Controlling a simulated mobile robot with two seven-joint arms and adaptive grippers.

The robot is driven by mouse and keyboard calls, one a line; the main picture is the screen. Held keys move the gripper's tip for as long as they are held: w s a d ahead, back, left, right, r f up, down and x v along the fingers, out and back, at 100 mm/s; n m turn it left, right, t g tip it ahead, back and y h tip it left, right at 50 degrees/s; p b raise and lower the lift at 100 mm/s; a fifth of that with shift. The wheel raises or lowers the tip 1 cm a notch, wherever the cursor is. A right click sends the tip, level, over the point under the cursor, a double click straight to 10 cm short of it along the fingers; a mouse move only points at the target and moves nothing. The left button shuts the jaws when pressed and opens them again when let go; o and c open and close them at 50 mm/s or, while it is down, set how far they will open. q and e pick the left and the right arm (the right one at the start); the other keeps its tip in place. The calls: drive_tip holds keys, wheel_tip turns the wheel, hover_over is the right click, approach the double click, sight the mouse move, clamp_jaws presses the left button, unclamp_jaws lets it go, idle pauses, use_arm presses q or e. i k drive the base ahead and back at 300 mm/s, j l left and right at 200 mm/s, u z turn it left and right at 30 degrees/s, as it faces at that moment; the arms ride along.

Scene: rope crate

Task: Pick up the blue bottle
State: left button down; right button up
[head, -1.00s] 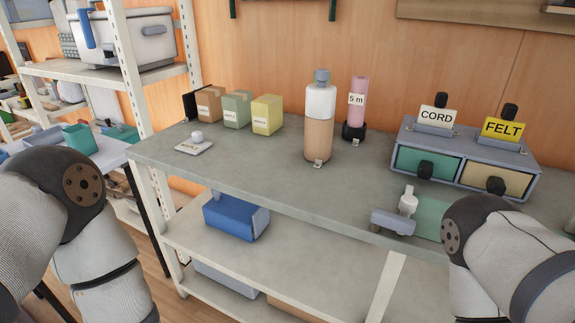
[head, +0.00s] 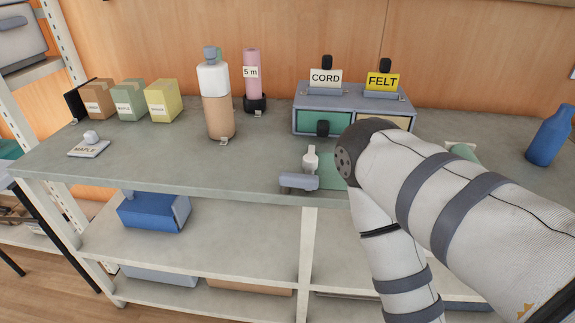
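The blue bottle (head: 550,136) stands upright on the grey worktop at the far right of the head view, near the picture's edge. My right arm crosses the right half of the picture, in front of the worktop and to the left of the bottle. Its gripper cannot be seen. My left arm and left gripper are out of the picture.
A two-drawer box (head: 352,110) with CORD and FELT signs stands on the worktop (head: 150,160). A white-and-tan bottle (head: 217,95) and several small boxes (head: 162,100) stand to the left. A grey tool (head: 299,181) lies at the front edge.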

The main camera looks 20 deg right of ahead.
sight(551, 135)
drive_tip(key=z, duration=2.3)
